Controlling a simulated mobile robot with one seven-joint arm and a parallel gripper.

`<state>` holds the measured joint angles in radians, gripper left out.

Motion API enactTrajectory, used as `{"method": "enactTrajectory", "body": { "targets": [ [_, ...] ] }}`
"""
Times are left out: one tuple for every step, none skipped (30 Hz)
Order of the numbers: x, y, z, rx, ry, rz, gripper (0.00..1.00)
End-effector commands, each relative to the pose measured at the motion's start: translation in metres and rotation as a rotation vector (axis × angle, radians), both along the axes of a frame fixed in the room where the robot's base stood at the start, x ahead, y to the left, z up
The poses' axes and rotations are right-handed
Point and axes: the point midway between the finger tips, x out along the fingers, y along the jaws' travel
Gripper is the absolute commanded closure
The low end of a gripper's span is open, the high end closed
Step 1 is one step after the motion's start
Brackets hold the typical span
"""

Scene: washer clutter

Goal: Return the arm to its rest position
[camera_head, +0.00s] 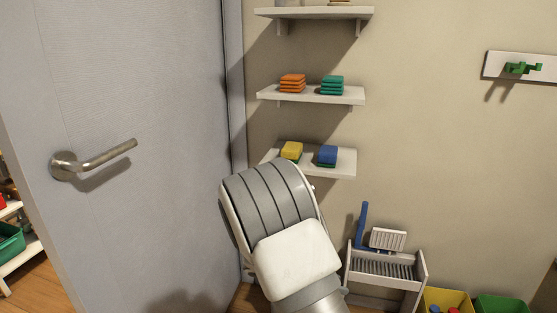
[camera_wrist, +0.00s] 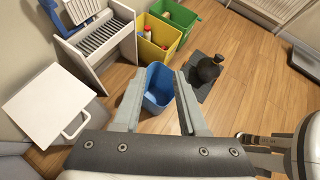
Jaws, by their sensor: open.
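My gripper (camera_wrist: 165,105) shows in the wrist view with its two fingers apart and nothing between them. It points down toward the wooden floor, and a blue bin (camera_wrist: 158,88) on the floor shows beyond and between the fingers. In the head view my arm rises at the lower middle, in front of the wall and just below the lowest shelf. My gripper itself is not visible in the head view.
A grey door (camera_head: 130,190) with a metal handle (camera_head: 95,160) is at left. Wall shelves (camera_head: 310,95) hold folded cloths and sponges. A slatted rack (camera_head: 385,268), a yellow bin (camera_wrist: 158,35) and a green bin (camera_wrist: 177,14) stand right. A dark round object (camera_wrist: 208,68) sits on the floor.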

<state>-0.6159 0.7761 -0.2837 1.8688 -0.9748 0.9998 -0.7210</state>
Motion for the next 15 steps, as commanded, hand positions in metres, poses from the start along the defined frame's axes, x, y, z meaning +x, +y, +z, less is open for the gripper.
{"method": "enactTrajectory", "body": {
  "targets": [
    [-0.007,-0.005,0.015,0.057,-0.043,-0.062,0.58],
    [-0.012,-0.008,0.021,0.087,-0.067,-0.098,0.58],
    [-0.018,-0.01,0.03,0.129,-0.097,-0.143,0.58],
    [-0.022,-0.012,0.037,0.159,-0.121,-0.18,0.58],
    [-0.028,-0.014,0.043,0.19,-0.144,-0.214,0.58],
    [-0.034,-0.016,0.051,0.228,-0.176,-0.262,0.58],
    [-0.039,-0.018,0.057,0.258,-0.198,-0.295,0.58],
    [-0.044,-0.019,0.064,0.289,-0.222,-0.33,0.58],
    [-0.051,-0.02,0.072,0.327,-0.252,-0.374,0.58],
    [-0.056,-0.022,0.078,0.356,-0.277,-0.409,0.58],
    [-0.061,-0.023,0.084,0.385,-0.298,-0.443,0.58],
    [-0.068,-0.024,0.092,0.424,-0.33,-0.488,0.58],
    [-0.073,-0.025,0.098,0.451,-0.352,-0.521,0.58],
    [-0.079,-0.025,0.103,0.479,-0.375,-0.554,0.58],
    [-0.086,-0.026,0.111,0.516,-0.405,-0.599,0.58]
  ]
}}
